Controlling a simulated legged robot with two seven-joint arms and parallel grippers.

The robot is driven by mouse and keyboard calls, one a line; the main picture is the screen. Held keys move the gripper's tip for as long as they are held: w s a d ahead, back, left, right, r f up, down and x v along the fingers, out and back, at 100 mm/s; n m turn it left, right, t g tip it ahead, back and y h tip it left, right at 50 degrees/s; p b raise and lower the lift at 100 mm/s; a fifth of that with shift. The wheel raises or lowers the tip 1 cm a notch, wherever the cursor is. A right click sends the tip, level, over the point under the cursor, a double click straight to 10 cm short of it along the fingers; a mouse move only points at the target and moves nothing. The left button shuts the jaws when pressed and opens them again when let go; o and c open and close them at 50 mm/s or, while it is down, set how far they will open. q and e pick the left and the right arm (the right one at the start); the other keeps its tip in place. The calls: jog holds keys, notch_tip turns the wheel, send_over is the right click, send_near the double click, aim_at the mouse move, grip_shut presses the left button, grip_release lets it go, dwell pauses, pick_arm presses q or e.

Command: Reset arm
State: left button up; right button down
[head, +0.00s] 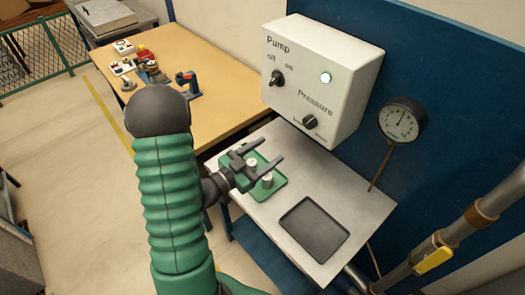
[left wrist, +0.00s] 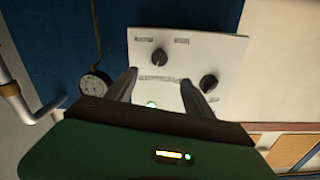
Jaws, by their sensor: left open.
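My left arm (head: 168,190) comes up from the bottom of the head view, its green sleeve bent at a dark elbow. My left gripper (head: 268,152) is open and empty, above the green tray on the grey bench and below the white pump box (head: 318,75). In the left wrist view its two fingers (left wrist: 160,88) point towards the pump box (left wrist: 225,85), apart from it. The box carries a pump knob (head: 277,78), a pressure knob (head: 310,121) and a lit green lamp (head: 326,77). My right gripper is not in view.
The grey bench (head: 365,195) holds a green tray (head: 274,187) with pale cylinders, partly hidden by my gripper, and an empty dark tray (head: 314,229). A round gauge (head: 402,118) stands right of the box. A wooden table (head: 215,65) stands behind.

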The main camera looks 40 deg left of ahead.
pick_arm(q)
jog(key=shift+s+a+p, duration=0.2)
jog(key=shift+s+p, duration=0.2)
jog(key=shift+s, duration=0.25)
jog(key=shift+d, duration=0.1)
jog(key=w+d+f+g+y, duration=0.35)
jog(key=d+f+g, duration=0.3)
jog(key=g, duration=0.25)
jog(key=s+d+n+g+h, duration=0.2)
jog(key=s+d+g, duration=0.4)
jog(key=s+d, duration=0.4)
jog(key=shift+d+f+n, duration=0.25)
jog(key=shift+d+n, duration=0.25)
jog(key=shift+d, duration=0.25)
jog(key=shift+d, duration=0.25)
